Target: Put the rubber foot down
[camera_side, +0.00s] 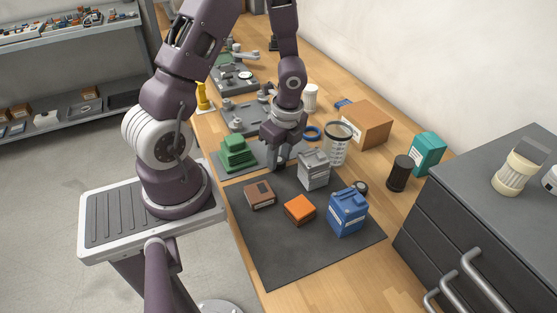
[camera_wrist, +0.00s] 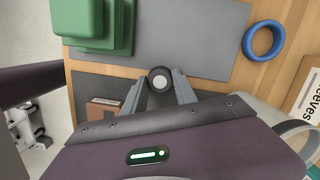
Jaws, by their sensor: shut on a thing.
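The rubber foot (camera_wrist: 160,79) is a small dark round piece with a pale centre, held between my two fingertips in the wrist view. My gripper (camera_side: 279,164) is shut on it and points down near the gap between the dark mat (camera_side: 285,262) and the nearest grey plate.
A green stepped block (camera_side: 237,153) stands left of my gripper and a grey canister (camera_side: 314,170) close right. Brown (camera_side: 259,195), orange (camera_side: 299,210) and blue (camera_side: 348,212) items sit on the mat. A blue ring (camera_wrist: 263,39) lies on the wood. The mat's front is clear.

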